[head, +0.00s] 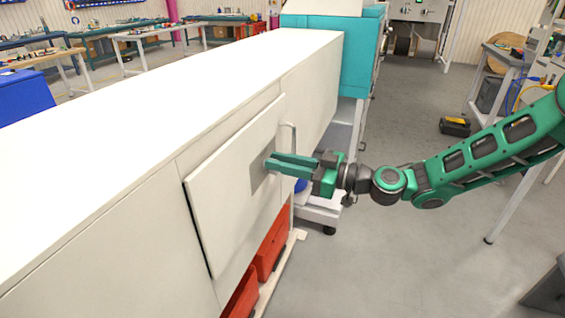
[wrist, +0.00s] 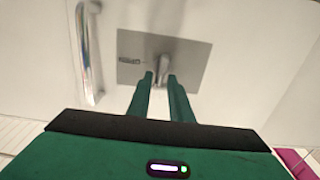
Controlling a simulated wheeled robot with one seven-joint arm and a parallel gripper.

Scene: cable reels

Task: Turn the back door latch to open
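The back door (head: 235,180) is a white panel on the side of a long white cabinet. A dark gap shows along its left edge. A grey metal plate (wrist: 190,62) on the door carries the latch (wrist: 161,72), a small metal lever. My gripper (head: 272,163) reaches in from the right, its green fingers at the plate. In the wrist view the fingers (wrist: 160,78) are apart, one on each side of the latch, with a narrow gap between them. Whether they touch the latch is unclear. In the head view the fingers hide the latch.
A vertical bar handle (wrist: 90,55) stands left of the plate in the wrist view. Red bins (head: 272,245) sit below the cabinet. A teal machine (head: 335,45) stands at its far end. The grey floor (head: 400,270) right of the cabinet is mostly clear.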

